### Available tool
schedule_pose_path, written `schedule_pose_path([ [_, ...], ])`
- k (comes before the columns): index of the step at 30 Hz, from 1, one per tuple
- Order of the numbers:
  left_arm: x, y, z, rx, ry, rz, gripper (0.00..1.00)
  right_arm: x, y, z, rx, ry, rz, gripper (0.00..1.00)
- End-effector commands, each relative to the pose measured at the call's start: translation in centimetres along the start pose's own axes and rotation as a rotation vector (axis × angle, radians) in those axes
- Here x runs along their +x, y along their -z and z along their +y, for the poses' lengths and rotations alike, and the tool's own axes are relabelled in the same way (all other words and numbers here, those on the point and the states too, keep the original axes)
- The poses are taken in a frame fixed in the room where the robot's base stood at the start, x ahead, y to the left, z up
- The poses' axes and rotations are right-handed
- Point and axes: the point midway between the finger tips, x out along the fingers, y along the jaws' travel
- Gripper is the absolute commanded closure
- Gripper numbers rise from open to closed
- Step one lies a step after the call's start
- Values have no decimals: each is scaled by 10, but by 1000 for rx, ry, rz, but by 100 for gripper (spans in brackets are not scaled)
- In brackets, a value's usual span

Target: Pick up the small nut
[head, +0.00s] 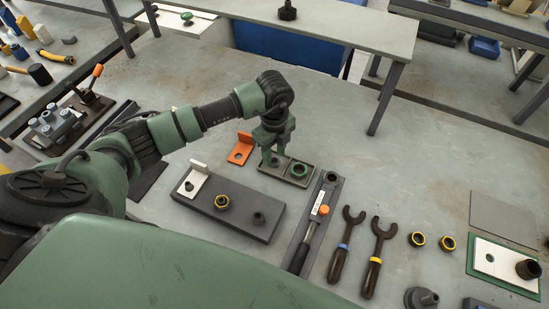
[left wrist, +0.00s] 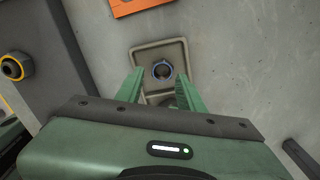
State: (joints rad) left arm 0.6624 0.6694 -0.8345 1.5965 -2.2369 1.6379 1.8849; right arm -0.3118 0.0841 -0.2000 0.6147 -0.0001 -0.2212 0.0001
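A shallow grey two-part tray (head: 311,181) lies on the bench; it also shows in the left wrist view (left wrist: 139,58). A small dark nut with a blue ring (left wrist: 162,70) sits in its left compartment, the far one in the left wrist view. A larger green-ringed nut (head: 299,170) sits in the right compartment. My left gripper (head: 275,156) points down over the tray, close to the small nut. Its two fingers (left wrist: 160,88) are apart with nothing held between them. In the head view the fingers mostly hide the small nut. My right gripper is not in view.
An orange plate (head: 240,148) lies left of the tray. A dark block (head: 240,217) with a yellow-ringed nut (head: 221,202) lies in front. A dark holder (head: 303,238) with a tool, then two wrenches (head: 340,252) (head: 376,250), lie to the right. Bench behind the tray is clear.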

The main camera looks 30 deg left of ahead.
Motion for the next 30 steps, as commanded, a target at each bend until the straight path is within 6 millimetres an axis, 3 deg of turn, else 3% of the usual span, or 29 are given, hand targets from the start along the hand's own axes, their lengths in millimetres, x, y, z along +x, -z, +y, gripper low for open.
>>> schedule_pose_path([
  [1, 4, 2, 1, 0, -5, 2, 62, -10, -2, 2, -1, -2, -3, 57],
  [6, 24, 1, 0, -1, 0, 1, 62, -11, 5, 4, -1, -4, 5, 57],
  [13, 27, 1, 0, 0, 0, 0, 62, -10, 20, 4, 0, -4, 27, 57],
  [14, 27, 1, 0, 0, 0, 0, 65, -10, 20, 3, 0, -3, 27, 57],
  [18, 26, 1, -1, 0, 1, 0, 100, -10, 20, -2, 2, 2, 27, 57],
  [30, 21, 1, -2, 0, 4, 0, 100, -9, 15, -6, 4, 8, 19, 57],
])
